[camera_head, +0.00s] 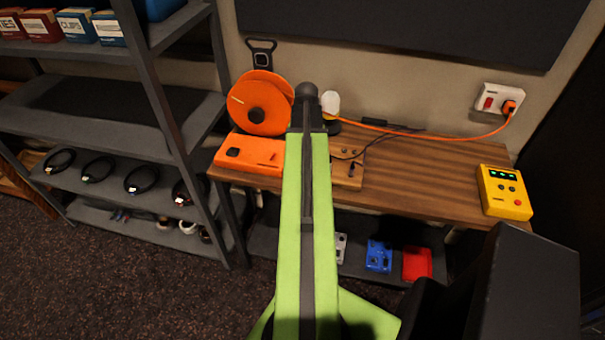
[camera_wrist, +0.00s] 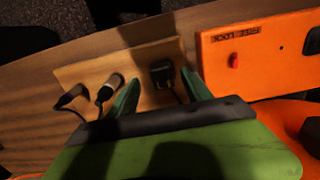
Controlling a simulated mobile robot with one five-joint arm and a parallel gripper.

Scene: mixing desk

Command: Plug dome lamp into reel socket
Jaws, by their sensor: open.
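My gripper (camera_wrist: 160,76) is open, with its two green fingers on either side of a black plug (camera_wrist: 163,72). The plug lies on a small pale wooden board and has a dark cord; contact cannot be told. The orange reel (camera_head: 262,103) stands at the desk's left end. Its orange base (camera_wrist: 262,60) shows a red switch and a dark part at the right edge. The lamp's white dome (camera_head: 330,102) shows behind my arm, which hides my gripper in the head view.
The wooden desk (camera_head: 420,165) is mostly clear to the right. A yellow device (camera_head: 505,190) sits there. An orange cord runs to a wall outlet (camera_head: 499,101). A metal shelf (camera_head: 150,140) stands left. Blue (camera_head: 378,256) and red (camera_head: 417,264) boxes are below the desk.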

